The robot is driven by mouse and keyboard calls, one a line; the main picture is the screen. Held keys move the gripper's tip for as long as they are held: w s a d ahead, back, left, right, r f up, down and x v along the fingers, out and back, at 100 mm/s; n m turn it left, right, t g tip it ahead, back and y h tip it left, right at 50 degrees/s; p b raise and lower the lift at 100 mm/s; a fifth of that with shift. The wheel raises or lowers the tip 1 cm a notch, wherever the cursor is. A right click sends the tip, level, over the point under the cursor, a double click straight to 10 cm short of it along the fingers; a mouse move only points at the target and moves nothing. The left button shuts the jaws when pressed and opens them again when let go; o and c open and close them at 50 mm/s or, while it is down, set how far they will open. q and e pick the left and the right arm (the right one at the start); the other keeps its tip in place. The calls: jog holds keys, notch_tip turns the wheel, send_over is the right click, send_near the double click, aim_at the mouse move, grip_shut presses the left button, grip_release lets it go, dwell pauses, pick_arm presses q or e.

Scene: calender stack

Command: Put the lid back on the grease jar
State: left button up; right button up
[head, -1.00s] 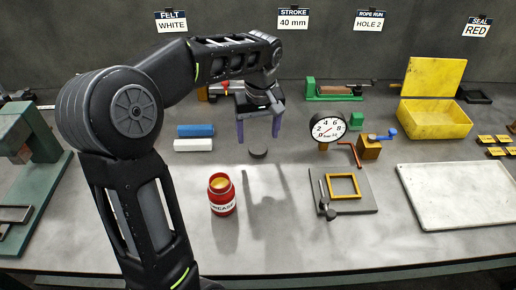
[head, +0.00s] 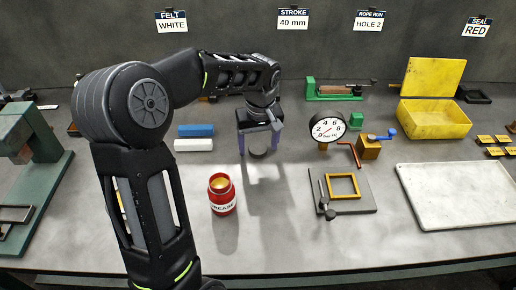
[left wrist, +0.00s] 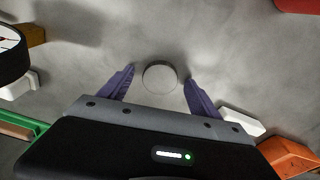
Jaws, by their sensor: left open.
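The red grease jar (head: 222,196) stands upright and uncovered on the bench, with yellowish grease showing in its mouth. In the left wrist view the lid (left wrist: 159,77) is a grey round disc between the fingertips. My left gripper (head: 260,148) is open, pointing down over the lid, with one purple finger on each side. The fingers look apart from the lid. My right gripper is not in view.
Blue and white blocks (head: 195,131) lie left of the lid. A round dial gauge (head: 328,128) stands to its right. The bench between lid and jar is clear.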

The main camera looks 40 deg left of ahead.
aim_at(258, 149)
pick_arm(q)
jog(key=shift+c, duration=0.3)
jog(key=c, duration=1.5)
notch_tip(258, 149, up, 10)
jog(key=shift+r, duration=0.1)
